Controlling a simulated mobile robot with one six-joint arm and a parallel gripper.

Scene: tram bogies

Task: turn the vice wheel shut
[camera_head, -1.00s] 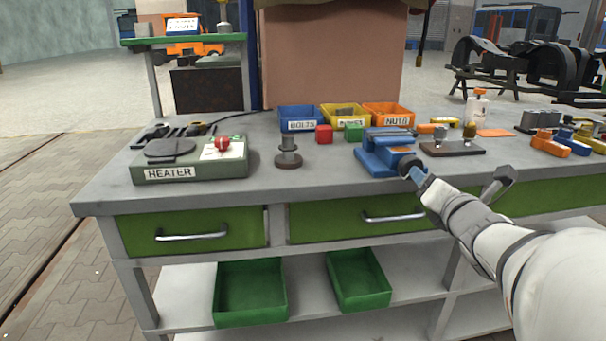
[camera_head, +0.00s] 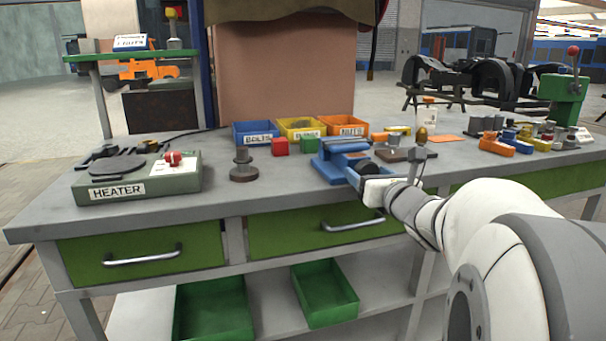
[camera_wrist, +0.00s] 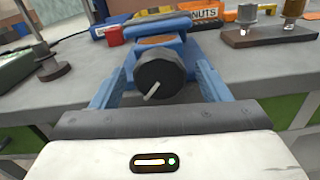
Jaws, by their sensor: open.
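The blue vice (camera_head: 338,162) stands near the front edge of the workbench, left of my arm. In the wrist view the vice body (camera_wrist: 160,32) is straight ahead, with its dark round wheel (camera_wrist: 160,76) and a short pale handle facing me. My gripper (camera_wrist: 155,82) is open, its two blue fingers one on each side of the wheel. I see a gap between the wheel and each finger, so the wheel is not gripped. In the head view my gripper (camera_head: 362,184) is at the vice's front, and the wheel is mostly hidden there.
On the workbench (camera_head: 215,185), the heater (camera_head: 140,178) and a spindle on a round base (camera_head: 243,168) stand left. Bins of bolts, washers and nuts (camera_head: 345,126) are behind the vice. A brown block (camera_head: 405,155) lies right of it. Drawer handles (camera_head: 353,224) jut from the front.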

